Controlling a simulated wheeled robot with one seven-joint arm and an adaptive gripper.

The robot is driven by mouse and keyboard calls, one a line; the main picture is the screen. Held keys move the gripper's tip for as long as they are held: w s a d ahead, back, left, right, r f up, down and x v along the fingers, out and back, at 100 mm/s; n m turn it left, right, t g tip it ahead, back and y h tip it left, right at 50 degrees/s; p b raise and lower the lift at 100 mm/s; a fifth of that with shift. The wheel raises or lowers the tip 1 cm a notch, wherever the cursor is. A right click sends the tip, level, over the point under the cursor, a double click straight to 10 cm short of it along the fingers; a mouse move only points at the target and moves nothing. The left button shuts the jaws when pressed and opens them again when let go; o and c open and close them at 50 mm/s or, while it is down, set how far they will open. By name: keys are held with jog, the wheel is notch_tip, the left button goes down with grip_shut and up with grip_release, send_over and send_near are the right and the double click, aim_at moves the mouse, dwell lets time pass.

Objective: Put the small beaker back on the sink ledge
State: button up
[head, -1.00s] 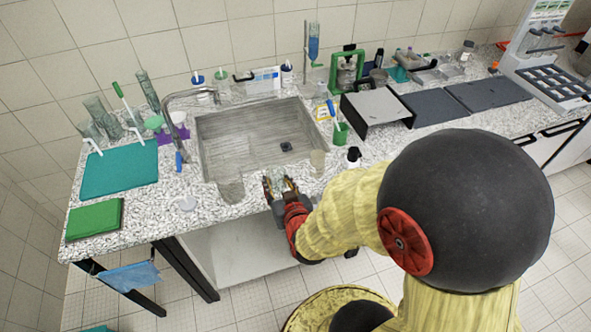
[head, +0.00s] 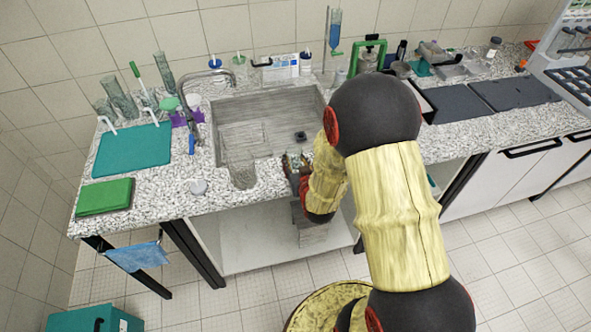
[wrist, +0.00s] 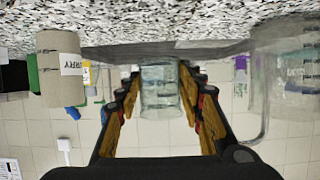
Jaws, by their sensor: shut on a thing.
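The small beaker (wrist: 160,92) is clear glass and sits between my gripper's fingers (wrist: 162,100) in the wrist view, where the scene appears upside down. My gripper (head: 294,161) is shut on it at the front edge of the sink in the head view. The beaker is hard to make out there. The sink ledge (head: 268,178) is the speckled counter strip in front of the basin (head: 255,130). I cannot tell whether the beaker's base touches the ledge.
A larger glass beaker (head: 240,170) stands on the front ledge left of my gripper, also in the wrist view (wrist: 285,80). A labelled beige cylinder (wrist: 60,68) stands on the other side. The faucet (head: 193,95) is behind left.

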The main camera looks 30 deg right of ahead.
aim_at(296, 168)
jog(key=shift+w+d+f, duration=0.25)
jog(key=shift+w+f, duration=0.2)
jog(key=shift+f, duration=0.2)
jog(key=shift+f+b, duration=0.5)
jog(key=shift+f, duration=0.85)
jog(key=shift+f, duration=0.2)
jog(key=o, duration=1.2)
jog(key=shift+c, duration=0.2)
jog(key=shift+r, duration=0.1)
